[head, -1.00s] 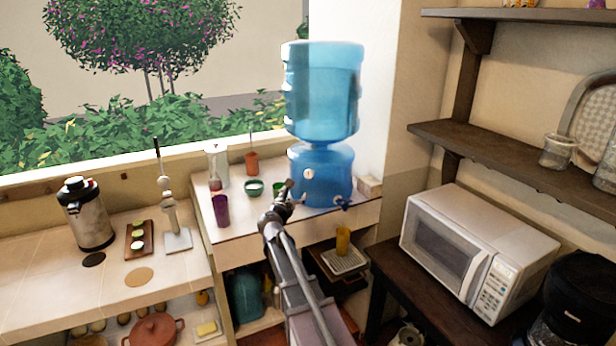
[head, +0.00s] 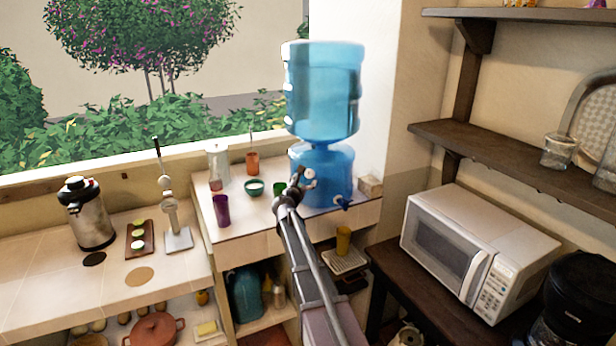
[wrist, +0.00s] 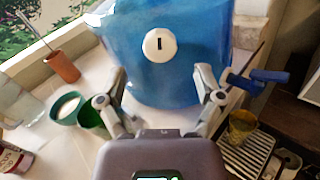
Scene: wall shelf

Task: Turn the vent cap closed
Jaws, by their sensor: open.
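The vent cap (wrist: 159,45) is a round white knob with a short dark mark, upright in the wrist view. It sits on the front of the blue water dispenser base (wrist: 125,25), and in the head view the cap (head: 309,174) shows just right of my gripper's tip. My gripper (wrist: 160,74) is open and empty, its two fingers spread in front of the dispenser. In the wrist view the cap lies between and beyond the fingertips, apart from them. My gripper (head: 298,177) also shows in the head view, hiding a little of the dispenser.
A blue tap (wrist: 258,79) sticks out right of my right finger. A green cup (wrist: 92,120) and a green bowl (wrist: 66,107) stand left of my left finger. A yellow cup (wrist: 241,127) stands on a rack lower right. A microwave (head: 478,252) stands further right.

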